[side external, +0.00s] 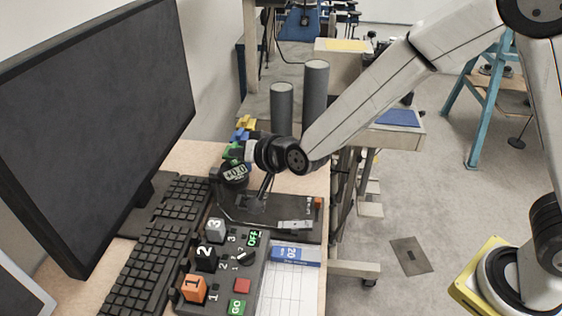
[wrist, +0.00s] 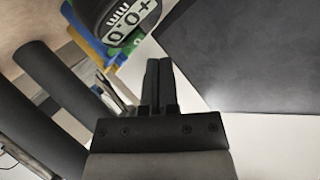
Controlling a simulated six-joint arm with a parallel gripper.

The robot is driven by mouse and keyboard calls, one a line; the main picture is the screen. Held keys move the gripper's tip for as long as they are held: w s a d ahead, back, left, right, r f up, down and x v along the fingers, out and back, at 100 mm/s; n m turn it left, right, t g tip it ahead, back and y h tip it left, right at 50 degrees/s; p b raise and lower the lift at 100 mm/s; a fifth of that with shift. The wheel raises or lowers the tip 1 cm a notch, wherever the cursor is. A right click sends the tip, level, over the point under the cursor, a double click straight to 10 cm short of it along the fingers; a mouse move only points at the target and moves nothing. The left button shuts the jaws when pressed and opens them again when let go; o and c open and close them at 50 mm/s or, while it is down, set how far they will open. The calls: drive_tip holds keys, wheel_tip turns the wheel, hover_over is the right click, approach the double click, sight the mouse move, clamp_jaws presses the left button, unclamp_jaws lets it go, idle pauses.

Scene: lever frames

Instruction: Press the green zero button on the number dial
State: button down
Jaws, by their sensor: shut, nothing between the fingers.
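The number dial (side external: 235,172) is a dark round gauge with a light readout showing +0.0, standing at the far end of the desk. It also shows in the wrist view (wrist: 128,20), upside down at the top, reading +0.0 mm. A small green patch (side external: 233,153) shows just above the dial in the side view; I cannot tell whether it is the zero button. My gripper (wrist: 159,62) is shut and empty. Its fingertips appear below and right of the dial in the wrist view, with a visible gap. In the side view the fingers are hard to make out.
A large monitor (side external: 95,110) and a keyboard (side external: 160,245) stand left of the dial. A control panel with numbered blocks and buttons (side external: 225,265) lies in front. Two grey cylinders (side external: 315,95) stand behind. Yellow and blue pieces (side external: 243,128) sit close behind the dial.

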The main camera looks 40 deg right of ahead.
drive_tip(key=shift+s+r, duration=0.25)
drive_tip(key=shift+r, duration=0.45)
drive_tip(key=shift+s+r, duration=0.25)
drive_tip(key=shift+r, duration=0.45)
drive_tip(key=shift+s+r, duration=0.25)
drive_tip(key=shift+r, duration=0.45)
drive_tip(key=s+d+f+n+g+h, duration=0.1)
drive_tip(key=s+d+f+g, duration=0.3)
drive_tip(key=s+d, duration=0.6)
drive_tip(key=s+d+f+n+g+h, duration=0.2)
drive_tip(key=s+d+f+g, duration=0.3)
drive_tip(key=s+d, duration=0.5)
drive_tip(key=shift+d+n+g, duration=0.5)
drive_tip(key=shift+d+n, duration=0.2)
drive_tip(key=shift+n, duration=0.1)
